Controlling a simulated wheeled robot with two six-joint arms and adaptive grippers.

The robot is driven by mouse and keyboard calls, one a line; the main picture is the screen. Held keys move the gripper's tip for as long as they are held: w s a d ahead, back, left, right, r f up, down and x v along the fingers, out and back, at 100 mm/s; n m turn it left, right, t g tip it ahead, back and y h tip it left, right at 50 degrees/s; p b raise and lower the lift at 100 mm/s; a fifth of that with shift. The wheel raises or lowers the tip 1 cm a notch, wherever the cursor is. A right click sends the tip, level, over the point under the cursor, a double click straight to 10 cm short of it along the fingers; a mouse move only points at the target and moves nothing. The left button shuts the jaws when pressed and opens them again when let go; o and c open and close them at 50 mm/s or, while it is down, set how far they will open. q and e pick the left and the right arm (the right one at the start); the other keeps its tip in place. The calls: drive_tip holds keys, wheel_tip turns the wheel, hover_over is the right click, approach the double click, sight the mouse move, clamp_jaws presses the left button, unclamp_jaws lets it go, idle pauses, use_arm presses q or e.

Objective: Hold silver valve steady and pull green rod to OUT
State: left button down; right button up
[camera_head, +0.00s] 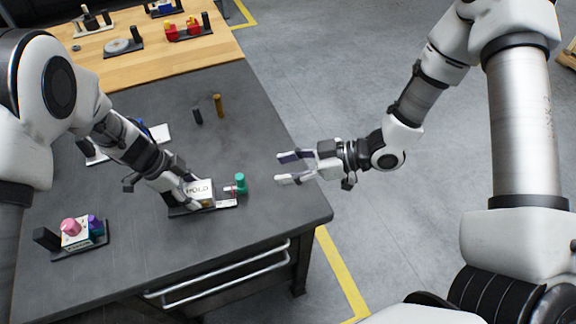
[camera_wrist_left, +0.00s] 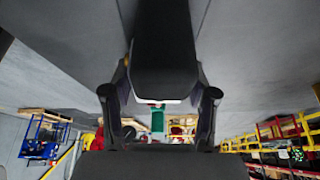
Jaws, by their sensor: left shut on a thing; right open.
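The silver valve (camera_head: 200,189), a block marked HOLD, sits on a dark base on the grey table. My left gripper (camera_head: 190,190) is shut on the valve from the left and hides part of it. The green rod (camera_head: 240,183) stands out at the valve's right end, above a pale strip whose lettering is too small to read. In the left wrist view something green (camera_wrist_left: 157,121) shows between the fingers, beyond a dark block. My right gripper (camera_head: 296,168) is open and empty, to the right of the green rod and apart from it, near the table's right edge.
A device with pink and purple knobs (camera_head: 72,229) stands at the front left of the table (camera_head: 150,265). Dark and brown pegs (camera_head: 217,104) stand farther back. Other devices sit on the wooden top (camera_head: 150,63). The tabletop between the green rod and the right edge is clear.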

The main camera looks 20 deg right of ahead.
use_arm(q)
drive_tip(key=shift+c, duration=1.2)
unclamp_jaws()
